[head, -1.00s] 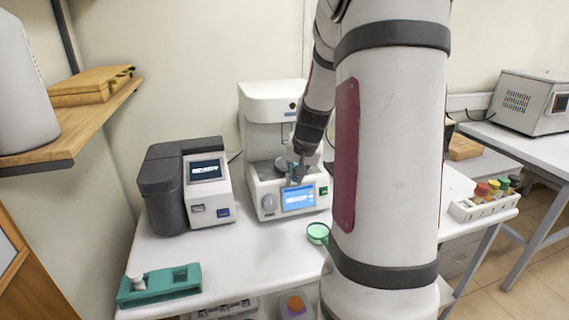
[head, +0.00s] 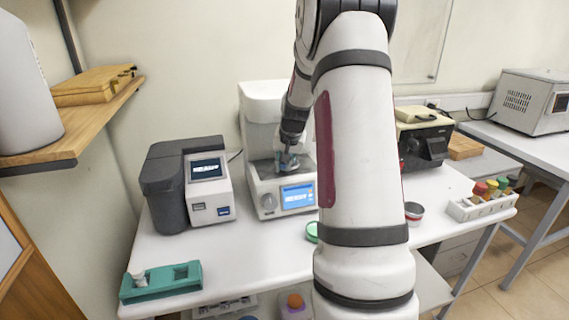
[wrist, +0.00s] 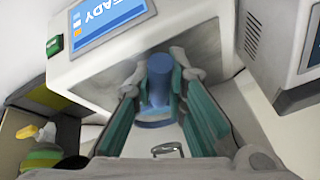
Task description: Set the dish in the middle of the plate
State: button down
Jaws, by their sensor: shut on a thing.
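My gripper (head: 288,163) is at the open bay of the white tall instrument (head: 258,105), just above its blue touchscreen. It is shut on a blue dish (wrist: 158,88), which shows in the wrist view between the teal fingers as a see-through cylinder with a rounded lower rim. In the head view my gripper hides most of the dish. The plate is not clear in either view; only the grey floor of the bay (head: 262,172) shows around the gripper. I cannot tell whether the dish touches it.
A grey and white analyser (head: 185,185) stands left of the instrument. A green round container (head: 312,232) is partly behind my arm. A teal holder (head: 160,281) lies front left.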

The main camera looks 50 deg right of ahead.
jog(key=shift+f, duration=0.1)
jog(key=c, duration=1.6)
grip_release()
